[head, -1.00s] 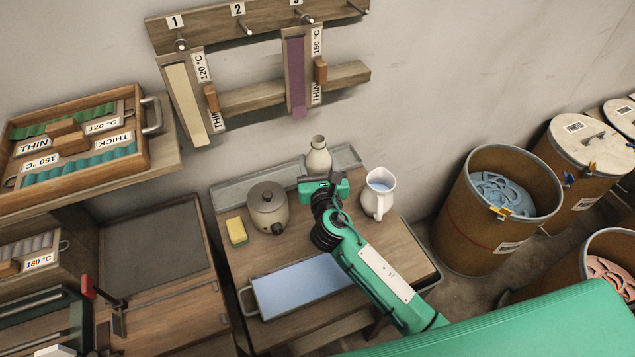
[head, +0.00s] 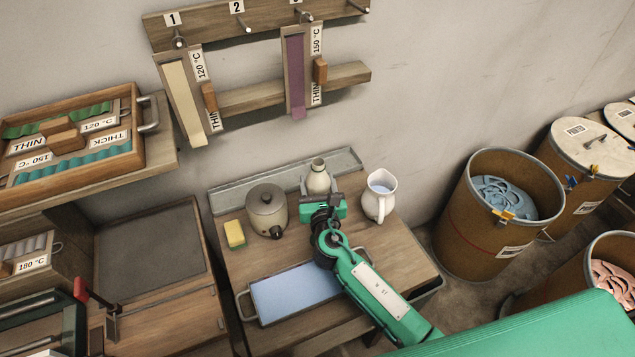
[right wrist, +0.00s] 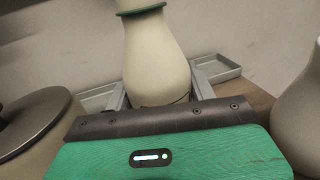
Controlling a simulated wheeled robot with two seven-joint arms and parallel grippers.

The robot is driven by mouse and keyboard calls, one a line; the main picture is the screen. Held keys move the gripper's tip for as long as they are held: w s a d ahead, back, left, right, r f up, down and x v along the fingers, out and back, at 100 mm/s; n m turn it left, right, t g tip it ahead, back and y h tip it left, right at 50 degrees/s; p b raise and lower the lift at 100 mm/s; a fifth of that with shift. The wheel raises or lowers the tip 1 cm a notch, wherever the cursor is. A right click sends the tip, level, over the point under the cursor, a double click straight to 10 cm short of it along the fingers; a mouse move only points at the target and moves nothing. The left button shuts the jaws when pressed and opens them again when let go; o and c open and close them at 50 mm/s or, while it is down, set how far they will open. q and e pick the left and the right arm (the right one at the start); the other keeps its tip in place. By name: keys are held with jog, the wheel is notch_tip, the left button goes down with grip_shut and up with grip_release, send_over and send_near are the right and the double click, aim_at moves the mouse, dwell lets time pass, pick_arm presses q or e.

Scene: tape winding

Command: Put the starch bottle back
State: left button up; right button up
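The starch bottle (head: 318,179) is cream coloured with a narrow neck and stands upright at the back of the small wooden table (head: 400,250). A green band circles its neck in the right wrist view (right wrist: 155,60). My green right gripper (head: 321,200) is in front of the bottle, its grey fingers on either side of the lower body, shut on it. The gripper hides the bottle's base, so I cannot tell whether it rests on the table or the grey tray (head: 240,190). My left gripper is not in view.
A lidded pot (head: 266,209) stands left of the bottle, a white jug (head: 379,197) close on its right. A yellow sponge (head: 234,234) and a blue-filled tray (head: 295,291) are nearer the front. Brown drums (head: 480,240) stand at right.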

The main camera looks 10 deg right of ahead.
jog(key=o, duration=0.3)
jog(key=shift+o, duration=0.3)
jog(key=shift+r, duration=0.15)
